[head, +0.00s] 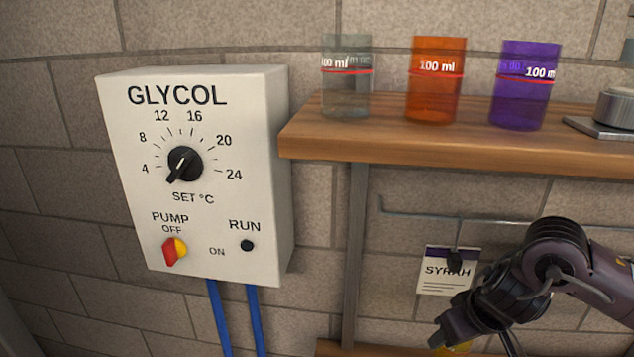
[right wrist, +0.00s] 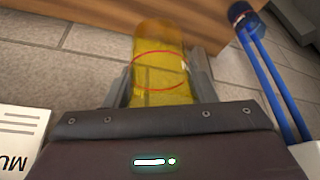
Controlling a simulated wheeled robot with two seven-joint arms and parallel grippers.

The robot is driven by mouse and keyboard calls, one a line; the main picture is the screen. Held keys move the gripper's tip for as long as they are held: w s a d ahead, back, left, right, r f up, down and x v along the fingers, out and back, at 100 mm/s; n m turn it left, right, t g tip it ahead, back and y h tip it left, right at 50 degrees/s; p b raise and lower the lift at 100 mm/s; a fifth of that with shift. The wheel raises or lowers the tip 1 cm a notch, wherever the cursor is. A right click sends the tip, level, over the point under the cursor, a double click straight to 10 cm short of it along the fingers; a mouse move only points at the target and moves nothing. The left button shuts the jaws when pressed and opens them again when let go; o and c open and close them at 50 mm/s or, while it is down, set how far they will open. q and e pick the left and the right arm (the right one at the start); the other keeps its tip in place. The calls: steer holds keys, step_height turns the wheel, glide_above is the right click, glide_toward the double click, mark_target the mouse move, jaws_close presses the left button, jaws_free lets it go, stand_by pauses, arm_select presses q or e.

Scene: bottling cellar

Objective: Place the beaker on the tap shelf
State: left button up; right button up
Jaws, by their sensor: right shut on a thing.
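A see-through yellow beaker (right wrist: 158,75) with a red ring sits between the two fingers of my right gripper (right wrist: 162,88) in the right wrist view. The gripper is shut on it. In the head view my right gripper (head: 447,335) is at the bottom, right of centre, and only a bit of the yellow beaker (head: 458,349) shows under it. A wooden shelf (head: 450,148) spans the upper right. A lower wooden board (head: 335,348) shows at the bottom edge. No tap is in view, so I cannot tell which is the tap shelf. My left gripper is out of view.
Grey (head: 347,95), orange (head: 437,85) and purple (head: 524,90) beakers stand on the upper shelf, beside a metal device (head: 612,110). A GLYCOL control box (head: 215,190) with blue hoses (head: 218,315) hangs at left. A rail (head: 480,217) and SYRAH card (head: 445,275) are below the shelf.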

steer(key=a+f+m+b, duration=0.2)
steer(key=a+f+b, duration=0.7)
steer(key=f+b, duration=0.1)
steer(key=shift+f+h, duration=0.25)
steer(key=shift+h, duration=0.15)
steer(key=shift+w, duration=0.1)
steer(key=shift+d, duration=0.1)
